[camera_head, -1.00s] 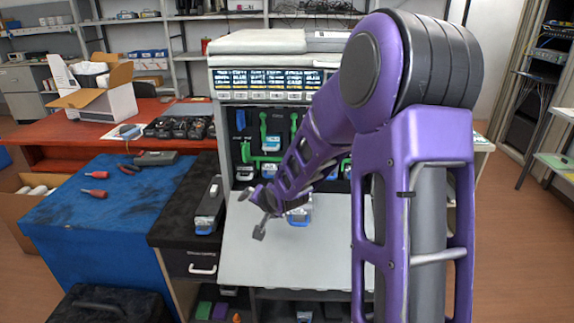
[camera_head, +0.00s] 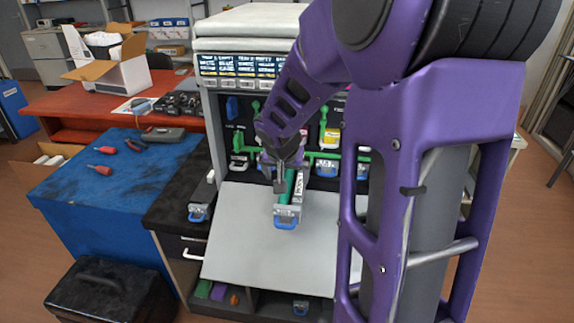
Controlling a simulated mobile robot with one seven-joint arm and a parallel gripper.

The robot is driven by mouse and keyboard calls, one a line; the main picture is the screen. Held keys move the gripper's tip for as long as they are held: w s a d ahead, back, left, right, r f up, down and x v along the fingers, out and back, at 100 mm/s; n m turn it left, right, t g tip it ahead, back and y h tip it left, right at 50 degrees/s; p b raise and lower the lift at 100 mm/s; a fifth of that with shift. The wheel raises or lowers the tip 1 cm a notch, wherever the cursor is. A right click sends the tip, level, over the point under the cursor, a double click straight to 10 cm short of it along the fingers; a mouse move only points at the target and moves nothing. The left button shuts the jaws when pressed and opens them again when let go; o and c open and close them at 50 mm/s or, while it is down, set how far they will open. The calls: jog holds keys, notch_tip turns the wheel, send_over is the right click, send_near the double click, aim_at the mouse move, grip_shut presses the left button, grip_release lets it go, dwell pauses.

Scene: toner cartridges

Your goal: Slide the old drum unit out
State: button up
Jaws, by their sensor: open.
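The printer (camera_head: 207,118) stands open, with its light front door (camera_head: 245,225) folded down. A drum unit with a green body, silvery end and blue handle (camera_head: 287,213) sticks out of the middle of the printer over the door. My gripper (camera_head: 279,187) is open at the upper part of this unit, by its green body. The picture does not show clearly whether the fingers touch it.
A dark unit with a blue handle (camera_head: 200,203) lies on the black-topped cabinet (camera_head: 178,212) left of the door. A blue bench (camera_head: 110,185) holds screwdrivers (camera_head: 103,150). A black case (camera_head: 105,295) stands at the front left. Other units with handles (camera_head: 327,167) sit in the printer.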

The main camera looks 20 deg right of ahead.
aim_at(291, 187)
jog(key=shift+d, duration=0.35)
jog(key=b+x, duration=0.6)
jog(key=x, duration=0.1)
jog(key=shift+d+f, duration=0.1)
jog(key=shift+f, duration=0.35)
jog(key=shift+b+x, duration=0.6)
jog(key=shift+x, duration=0.15)
jog(key=shift+d, duration=0.1)
grip_shut()
jog(key=shift+w+r, duration=0.1)
